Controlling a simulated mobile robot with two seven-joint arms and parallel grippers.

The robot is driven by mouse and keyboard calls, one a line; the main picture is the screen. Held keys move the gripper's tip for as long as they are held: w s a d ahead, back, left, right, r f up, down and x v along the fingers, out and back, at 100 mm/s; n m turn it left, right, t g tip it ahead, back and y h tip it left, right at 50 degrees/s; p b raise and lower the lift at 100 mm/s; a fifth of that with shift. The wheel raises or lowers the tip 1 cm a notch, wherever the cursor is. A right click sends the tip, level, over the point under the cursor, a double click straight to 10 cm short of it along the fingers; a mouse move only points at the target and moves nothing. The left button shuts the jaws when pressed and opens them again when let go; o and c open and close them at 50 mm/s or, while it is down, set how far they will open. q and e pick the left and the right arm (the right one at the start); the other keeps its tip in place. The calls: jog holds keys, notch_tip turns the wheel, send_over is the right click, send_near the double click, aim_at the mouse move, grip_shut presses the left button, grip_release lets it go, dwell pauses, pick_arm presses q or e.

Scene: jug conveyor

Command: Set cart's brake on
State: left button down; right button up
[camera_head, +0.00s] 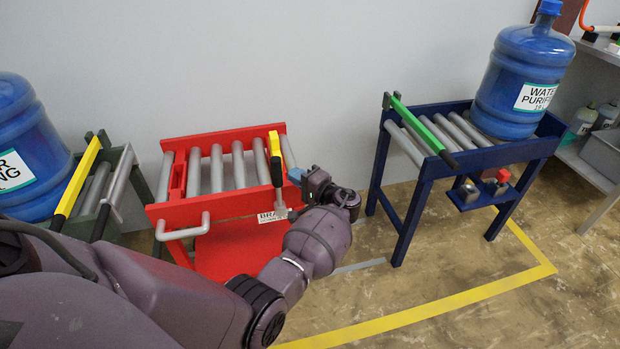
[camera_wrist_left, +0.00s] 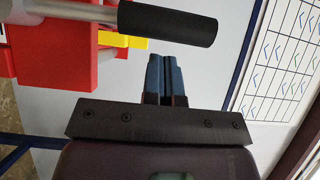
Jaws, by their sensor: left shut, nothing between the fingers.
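The red cart (camera_head: 225,209) with grey rollers stands between two conveyor stands. Its brake lever has a black grip (camera_head: 277,172) and a grey shaft running down to a white brake label (camera_head: 268,217). The lever stands about upright in the head view. My left gripper (camera_head: 295,175) has blue fingertips, is shut and empty, and is just right of the black grip. In the left wrist view the black grip (camera_wrist_left: 168,23) lies close to the shut fingertips (camera_wrist_left: 165,62), with a gap visible between them. My right gripper is not in view.
A yellow bar (camera_head: 288,152) is behind the lever. A dark blue stand (camera_head: 424,172) with a green bar holds a blue jug (camera_head: 520,75) at right. A green stand (camera_head: 125,187) with another jug (camera_head: 25,150) is at left. Floor right of the cart is mostly clear.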

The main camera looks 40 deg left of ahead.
pick_arm(q)
jog(key=shift+s+a, duration=0.45)
jog(key=shift+a, duration=0.1)
